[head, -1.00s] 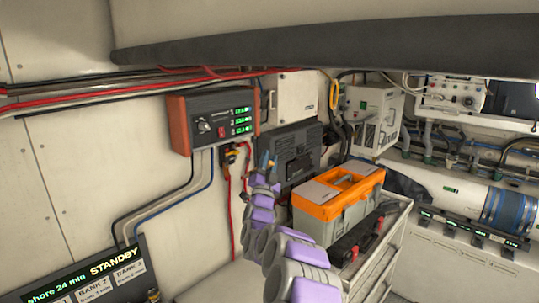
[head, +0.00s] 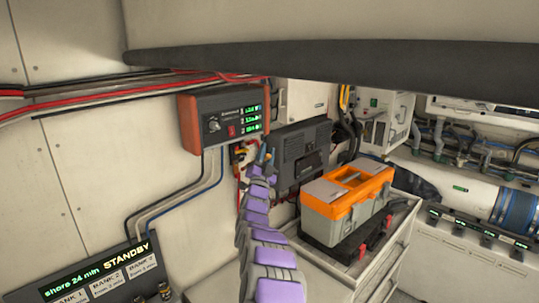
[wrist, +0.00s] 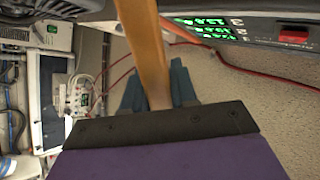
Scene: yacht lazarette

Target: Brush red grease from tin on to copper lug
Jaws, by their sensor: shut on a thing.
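My gripper (wrist: 157,88) has blue-grey fingers shut on a flat orange-brown wooden handle, probably the brush's. The brush handle (wrist: 147,45) runs up to the top edge of the wrist view; its bristle end is not visible. In the head view my gripper (head: 264,158) is small, at the end of my purple and grey arm, in front of the wall below the brown-sided control box. I cannot make out the grease tin or the copper lug in either view, nor any red grease.
The control box (head: 223,117) with green readouts is just above my gripper. Red wires and small terminals (head: 243,155) lie beside it. A dark panel (head: 301,152) stands to its right. An orange-lidded toolbox (head: 346,205) sits on a cabinet. A dark beam (head: 350,57) crosses overhead.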

